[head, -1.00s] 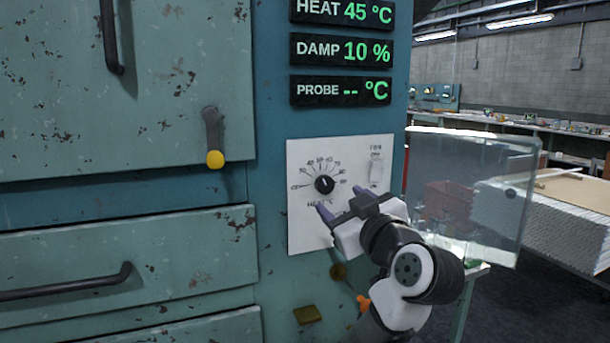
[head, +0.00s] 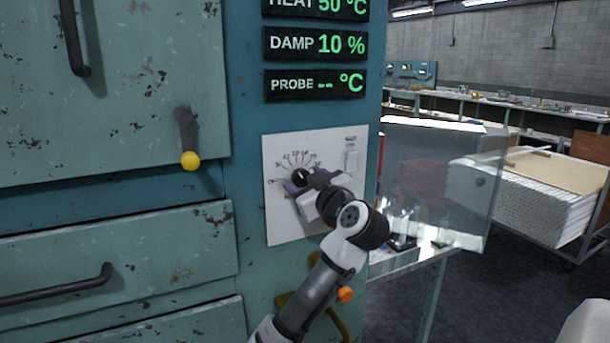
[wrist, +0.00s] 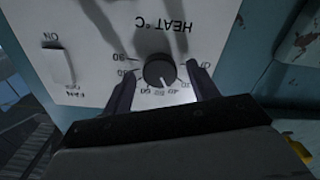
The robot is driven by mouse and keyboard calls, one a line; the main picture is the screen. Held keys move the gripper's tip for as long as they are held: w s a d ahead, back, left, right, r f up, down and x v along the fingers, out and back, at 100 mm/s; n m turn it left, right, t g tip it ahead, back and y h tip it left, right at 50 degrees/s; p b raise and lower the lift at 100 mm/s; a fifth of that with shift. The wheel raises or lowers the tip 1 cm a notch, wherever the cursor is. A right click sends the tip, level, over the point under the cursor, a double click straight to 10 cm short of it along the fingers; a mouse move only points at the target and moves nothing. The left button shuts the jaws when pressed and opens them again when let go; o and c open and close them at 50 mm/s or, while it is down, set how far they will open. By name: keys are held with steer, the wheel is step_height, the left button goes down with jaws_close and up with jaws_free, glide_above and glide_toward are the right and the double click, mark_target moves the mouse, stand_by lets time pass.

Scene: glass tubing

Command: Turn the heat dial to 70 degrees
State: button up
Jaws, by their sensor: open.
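The heat dial (head: 300,177) is a small round black knob with a white pointer mark on a white control panel (head: 281,222). The heat display (head: 318,6), cut by the top edge in the head view, reads 50 °C. My gripper (head: 302,186) is at the dial, its jaws open and partly covering it. In the wrist view, the dial (wrist: 159,71) sits between the two dark fingers of my gripper (wrist: 163,90), with a gap on each side. The wrist view shows the panel upside down. Part of the printed scale is hidden by my gripper.
A fan switch (head: 352,161) is on the panel's right side. A yellow-tipped lever (head: 190,160) is at the left. A clear pane (head: 440,185) stands right of my arm. The damp display (head: 315,44) reads 10 %; the probe display (head: 315,85) reads dashes.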

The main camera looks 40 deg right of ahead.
steer(key=shift+w+d, duration=0.1)
steer(key=shift+w, duration=0.2)
steer(key=c, duration=1)
